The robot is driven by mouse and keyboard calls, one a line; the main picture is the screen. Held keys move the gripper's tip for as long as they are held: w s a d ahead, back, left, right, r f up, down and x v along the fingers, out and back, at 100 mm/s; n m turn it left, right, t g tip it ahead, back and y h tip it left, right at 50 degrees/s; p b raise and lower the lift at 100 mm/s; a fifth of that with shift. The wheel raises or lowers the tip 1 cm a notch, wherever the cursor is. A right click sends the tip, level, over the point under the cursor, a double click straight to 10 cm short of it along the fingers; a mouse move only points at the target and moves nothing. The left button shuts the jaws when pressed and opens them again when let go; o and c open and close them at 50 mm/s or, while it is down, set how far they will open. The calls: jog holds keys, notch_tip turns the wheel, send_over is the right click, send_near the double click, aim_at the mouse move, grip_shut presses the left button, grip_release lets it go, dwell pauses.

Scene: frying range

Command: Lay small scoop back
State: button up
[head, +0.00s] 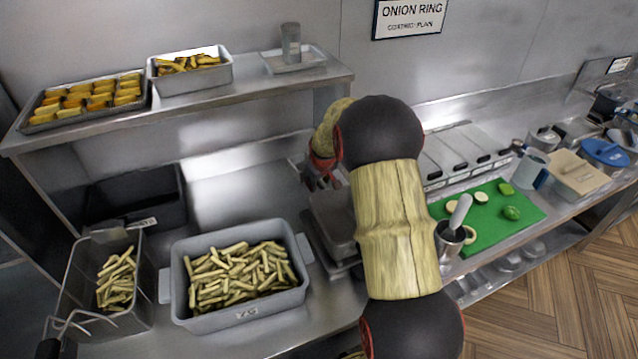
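My gripper (322,178) hangs over the back of the steel counter, left of my arm, below the shelf's right end. Its dark fingers are small and partly covered by my wrist, so I cannot tell whether they are open or hold anything. No small scoop is clearly recognisable. A utensil with a pale grey handle (460,211) stands tilted in a metal cup (449,243) at the left edge of the green board, just right of my arm. Its lower end is hidden in the cup, so I cannot tell whether it is the scoop.
A grey tub of fries (236,313) and a wire fry basket (75,290) stand at front left. A metal container (333,222) is partly behind my arm. The shelf (250,92) holds trays and a shaker (290,43). A green board (520,225) with vegetables lies right.

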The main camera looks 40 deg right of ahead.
jog(key=shift+o, duration=0.2)
jog(key=v, duration=1.1)
jog(key=s+a+r+y, duration=0.1)
jog(key=s+a+r, duration=0.5)
jog(key=a, duration=0.3)
jog(key=s+a+r, duration=0.5)
jog(key=a+r, duration=0.1)
jog(key=a, duration=0.3)
jog(key=s+a, duration=0.6)
jog(key=s, duration=0.3)
jog(key=s+a+t+y, duration=0.1)
jog(key=s+a, duration=0.5)
jog(key=s, duration=0.3)
jog(key=shift+s+r+y, duration=0.3)
jog(key=shift+s, duration=0.1)
